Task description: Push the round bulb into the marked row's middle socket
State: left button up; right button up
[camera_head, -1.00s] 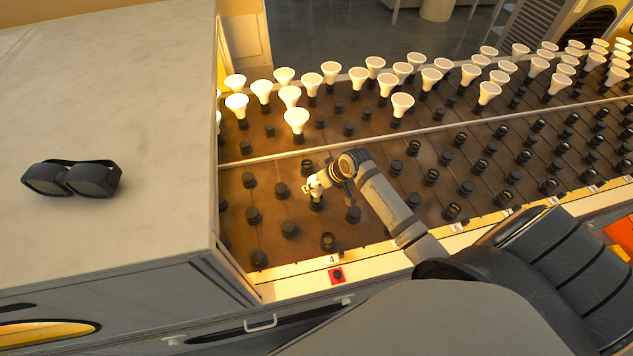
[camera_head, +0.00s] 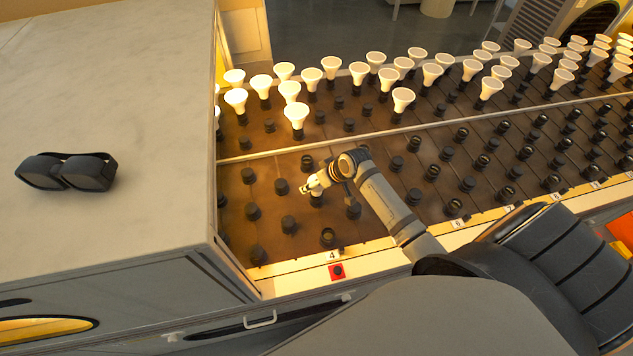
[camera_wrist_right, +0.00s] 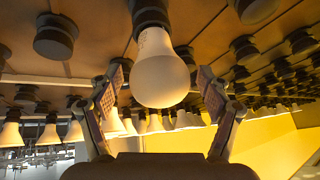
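The round bulb (camera_wrist_right: 162,75) is white, with its neck in a black socket (camera_wrist_right: 150,14) in the right wrist view. In the head view the bulb (camera_head: 317,190) is partly hidden by my right gripper (camera_head: 309,187). It stands at the middle socket of the row above the "4" label (camera_head: 332,256) and red marker (camera_head: 337,272). My right gripper also shows in the wrist view (camera_wrist_right: 158,88). Its two fingers are spread on either side of the bulb, with visible gaps. How deep the bulb sits is hard to tell. My left gripper is out of view.
Black sockets surround the bulb, including a front one (camera_head: 328,237) and a left one (camera_head: 288,224). Lit reflector bulbs (camera_head: 296,115) stand in the rows behind. A grey cabinet (camera_head: 110,235) with dark goggles (camera_head: 66,171) on top borders the rack on the left.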

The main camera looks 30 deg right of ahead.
jog(key=shift+s+d+r, duration=0.15)
jog(key=shift+r, duration=0.15)
jog(key=v, duration=1.1)
jog(key=shift+s+r, duration=0.1)
